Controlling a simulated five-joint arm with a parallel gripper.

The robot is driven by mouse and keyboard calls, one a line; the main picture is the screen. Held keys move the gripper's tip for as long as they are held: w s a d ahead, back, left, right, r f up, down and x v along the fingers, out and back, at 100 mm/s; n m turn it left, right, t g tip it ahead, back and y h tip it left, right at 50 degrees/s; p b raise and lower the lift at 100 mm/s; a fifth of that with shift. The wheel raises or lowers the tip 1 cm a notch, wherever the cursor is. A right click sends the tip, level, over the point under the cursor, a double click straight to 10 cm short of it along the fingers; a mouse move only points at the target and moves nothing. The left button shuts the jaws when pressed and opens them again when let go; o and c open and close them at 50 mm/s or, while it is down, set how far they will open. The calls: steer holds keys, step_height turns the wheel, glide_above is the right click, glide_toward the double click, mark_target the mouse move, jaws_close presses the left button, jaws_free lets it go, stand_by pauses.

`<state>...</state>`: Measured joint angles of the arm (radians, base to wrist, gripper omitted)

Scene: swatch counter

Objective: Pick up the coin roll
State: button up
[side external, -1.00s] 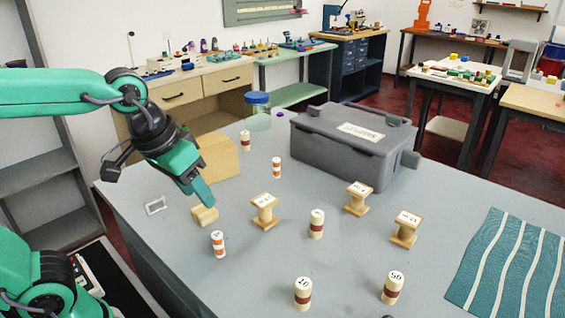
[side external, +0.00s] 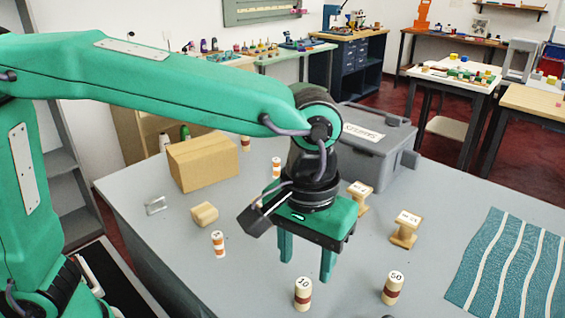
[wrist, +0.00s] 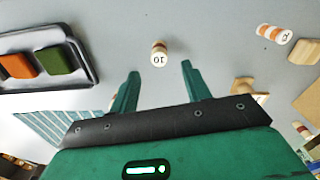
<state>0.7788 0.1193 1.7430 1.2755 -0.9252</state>
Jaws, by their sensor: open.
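Several cream rolls with coloured bands stand on the grey counter (side external: 440,235); the task does not say which is the coin roll. The roll marked 10 (side external: 303,294) has a brown band and stands upright near the front. The roll marked 50 (side external: 392,288) stands to its right. An orange-banded roll (side external: 218,244) is to the left. My gripper (side external: 306,268) points down with its fingers apart and empty, just behind and above the 10 roll in the side view. In the wrist view, the 10 roll (wrist: 159,52) appears between and just beyond the fingertips (wrist: 160,68).
Wooden spools (side external: 405,229) stand to the right, one partly behind my gripper. A cardboard box (side external: 203,162), wooden block (side external: 204,213) and grey lidded bin (side external: 385,160) are farther back. A striped teal cloth (side external: 505,265) lies right. The wrist view shows a dark tray (wrist: 86,42) holding coloured blocks.

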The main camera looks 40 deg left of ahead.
mark_target(304, 283)
steer(key=shift+d, duration=0.2)
steer(key=shift+f, duration=0.15)
steer(key=shift+f, duration=1.2)
steer(key=shift+f, duration=0.1)
steer(key=shift+s+a+f, duration=0.15)
steer(key=shift+f, duration=2.35)
steer(key=shift+c, duration=0.2)
jaws_close()
